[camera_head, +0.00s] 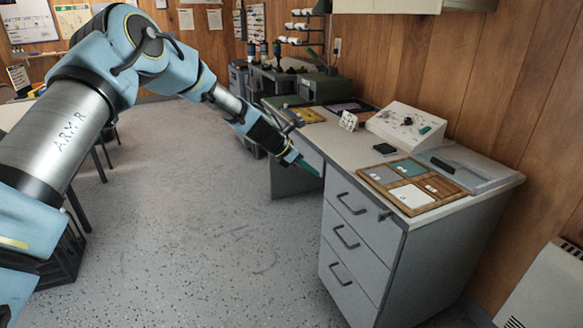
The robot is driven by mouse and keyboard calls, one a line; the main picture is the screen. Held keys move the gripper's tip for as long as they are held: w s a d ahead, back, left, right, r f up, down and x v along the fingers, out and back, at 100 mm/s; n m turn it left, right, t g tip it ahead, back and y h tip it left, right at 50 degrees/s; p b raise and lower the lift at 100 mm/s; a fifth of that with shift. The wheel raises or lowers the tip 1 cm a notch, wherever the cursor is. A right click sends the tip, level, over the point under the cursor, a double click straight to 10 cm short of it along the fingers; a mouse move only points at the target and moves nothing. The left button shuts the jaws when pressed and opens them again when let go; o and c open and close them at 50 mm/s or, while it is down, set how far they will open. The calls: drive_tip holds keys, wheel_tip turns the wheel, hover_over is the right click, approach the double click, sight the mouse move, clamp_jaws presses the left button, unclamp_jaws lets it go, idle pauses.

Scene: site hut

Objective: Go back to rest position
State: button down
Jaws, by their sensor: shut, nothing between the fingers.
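My gripper (309,168) is at the end of my blue and silver arm, which reaches in from the left. It is beside the front edge of the grey desk (350,151), over the knee space, and points down and to the right. Its green fingertips are together and I see nothing held in them. I cannot tell from this view whether it touches the desk edge.
A wooden tray (447,191) with coloured panels lies at the desk's near end. A sloped white panel box (402,123) stands behind it. Drawers (352,235) front the desk. A white heater (545,290) is at lower right.

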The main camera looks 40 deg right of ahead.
drive_tip(key=shift+w+a, duration=0.15)
drive_tip(key=w+a+r+m+t+y+p, duration=0.1)
drive_tip(key=w+a+r+m+y, duration=0.2)
drive_tip(key=a, duration=0.9)
drive_tip(key=w+a+r+m+t+p, duration=0.1)
drive_tip(key=w+a+r+m+t, duration=0.15)
drive_tip(key=w+a, duration=0.65)
drive_tip(key=w+a+r+m+t+y+p, duration=0.1)
drive_tip(key=a+r+m+y, duration=0.2)
drive_tip(key=a, duration=1.2)
drive_tip(key=s+a+r+m, duration=0.2)
drive_tip(key=s+a, duration=0.1)
drive_tip(key=a, duration=0.6)
drive_tip(key=s+a+r+m+y+p, duration=0.1)
drive_tip(key=s+a, duration=0.3)
drive_tip(key=a, duration=0.6)
drive_tip(key=s+a+r+m+y+p, duration=0.1)
drive_tip(key=s+a+r+m, duration=0.2)
drive_tip(key=a, duration=0.7)
drive_tip(key=shift+s+a+r, duration=0.15)
drive_tip(key=shift+s+a, duration=0.1)
drive_tip(key=shift+s, duration=0.05)
drive_tip(key=c, duration=1.6)
unclamp_jaws()
drive_tip(key=shift+t, duration=0.25)
